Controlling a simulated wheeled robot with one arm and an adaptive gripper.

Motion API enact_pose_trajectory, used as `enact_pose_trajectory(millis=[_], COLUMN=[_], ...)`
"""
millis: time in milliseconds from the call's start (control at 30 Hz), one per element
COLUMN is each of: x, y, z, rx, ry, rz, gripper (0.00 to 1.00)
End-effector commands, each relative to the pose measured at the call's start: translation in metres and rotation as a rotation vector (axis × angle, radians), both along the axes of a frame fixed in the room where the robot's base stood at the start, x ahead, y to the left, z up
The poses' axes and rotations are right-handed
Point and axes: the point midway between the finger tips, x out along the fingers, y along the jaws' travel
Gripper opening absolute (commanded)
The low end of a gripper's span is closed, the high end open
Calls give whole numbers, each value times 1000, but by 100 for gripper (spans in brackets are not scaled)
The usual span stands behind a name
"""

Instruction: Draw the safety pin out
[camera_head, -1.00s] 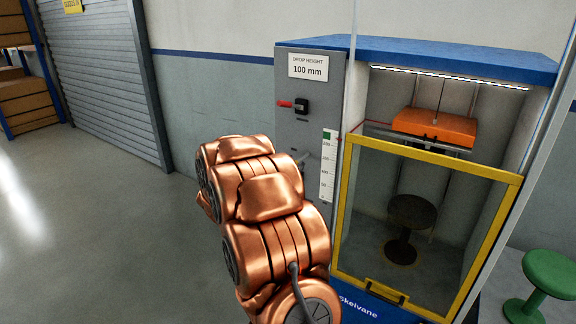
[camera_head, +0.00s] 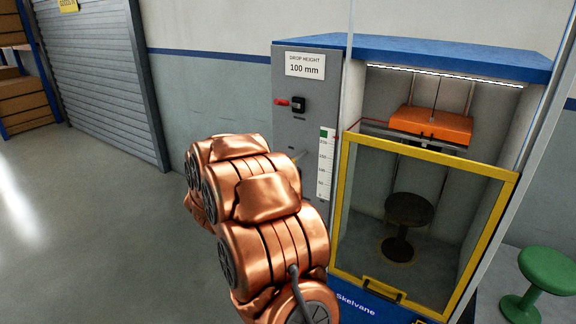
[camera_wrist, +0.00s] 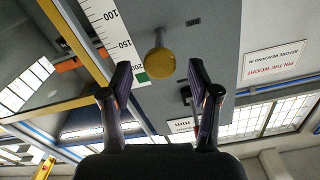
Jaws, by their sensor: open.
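A yellow round knob (camera_wrist: 160,63) on a short stem stands out from the grey side panel (camera_wrist: 215,50) in the wrist view; it looks like the head of the safety pin. My gripper (camera_wrist: 159,72) is open and empty, its two dark fingers pointing at the panel. The knob appears between and beyond the fingertips; I cannot tell the gap in depth. In the head view my copper arm hides most of the gripper and the panel's lower part. An orange weight (camera_head: 432,126) hangs at the top of the drop tester.
A red lever on a black block (camera_head: 298,104) sits higher on the panel. A height scale (camera_head: 324,165) runs along its edge. A yellow-framed guard (camera_head: 346,210) covers the chamber front, with a dark stool (camera_head: 409,210) inside. A green stool (camera_head: 546,270) stands right. Floor at left is clear.

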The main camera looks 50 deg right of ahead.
Motion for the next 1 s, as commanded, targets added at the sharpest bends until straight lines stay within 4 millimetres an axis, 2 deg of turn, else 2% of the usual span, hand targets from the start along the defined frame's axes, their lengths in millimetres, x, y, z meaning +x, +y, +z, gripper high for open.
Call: enact_pose_trajectory(millis=[200,500,700,1000], x=[-3,-9,-12,-13], y=[35,75,90,94], z=[0,0,0,0], rx=[2,0,0,0], ry=[-1,0,1,1], rz=[5,2,2,0], gripper=[61,61,61,61])
